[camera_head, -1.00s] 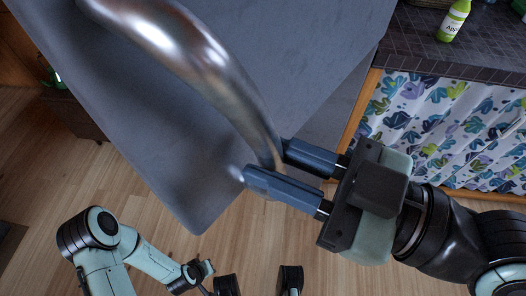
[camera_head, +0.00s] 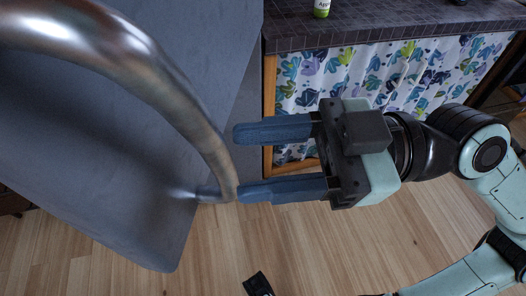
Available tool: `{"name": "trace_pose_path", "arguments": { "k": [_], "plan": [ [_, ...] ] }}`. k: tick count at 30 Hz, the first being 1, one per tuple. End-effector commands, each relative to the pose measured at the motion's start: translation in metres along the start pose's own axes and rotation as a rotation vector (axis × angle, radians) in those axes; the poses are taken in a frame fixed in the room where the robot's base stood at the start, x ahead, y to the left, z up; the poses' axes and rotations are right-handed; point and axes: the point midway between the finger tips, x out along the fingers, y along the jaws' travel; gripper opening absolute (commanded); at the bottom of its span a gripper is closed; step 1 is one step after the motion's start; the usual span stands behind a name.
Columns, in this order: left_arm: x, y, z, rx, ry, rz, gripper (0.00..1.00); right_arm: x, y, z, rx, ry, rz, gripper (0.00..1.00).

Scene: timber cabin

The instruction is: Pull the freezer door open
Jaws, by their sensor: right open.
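The freezer door is a large grey panel (camera_head: 90,150) filling the left of the head view. Its curved, shiny metal handle (camera_head: 150,75) arches across the top left, and its lower end meets the panel. My right gripper (camera_head: 238,163) is open and empty, its two blue fingers apart. The fingertips point left at the lower end of the handle, just right of it; the lower fingertip is very close to the bar, and I cannot tell if they touch. A small dark piece (camera_head: 257,285) at the bottom edge may belong to my left gripper; its fingers cannot be made out.
A dark tiled counter (camera_head: 390,22) stands at the top right with a green bottle (camera_head: 321,8) on it. A leaf-patterned curtain (camera_head: 400,75) hangs below it in a wooden frame, behind my right gripper. Bare wooden floor (camera_head: 230,245) lies below.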

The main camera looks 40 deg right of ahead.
Motion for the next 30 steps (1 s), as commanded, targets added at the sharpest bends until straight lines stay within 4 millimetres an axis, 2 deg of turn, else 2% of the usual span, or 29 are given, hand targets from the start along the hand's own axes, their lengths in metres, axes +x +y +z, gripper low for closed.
{"name": "trace_pose_path", "arguments": {
  "k": [9,13,17,24,30],
  "plan": [
    [0.000,0.000,0.000,0.000,0.000,0.000,0.00,-0.001,0.001,0.000,0.000,0.000,0.004,0.50],
    [-0.002,0.001,-0.002,0.001,0.005,0.002,0.00,-0.012,0.002,-0.001,0.000,0.003,0.006,0.50],
    [-0.005,0.004,-0.006,0.005,0.019,0.008,0.00,-0.036,0.002,-0.002,0.000,0.006,0.007,0.50],
    [-0.013,0.013,-0.015,0.013,0.051,0.022,0.00,-0.091,0.001,-0.002,0.000,0.006,0.006,0.50],
    [-0.018,0.018,-0.021,0.018,0.072,0.033,0.00,-0.123,0.001,-0.001,0.001,0.004,0.003,0.50]
  ]
}}
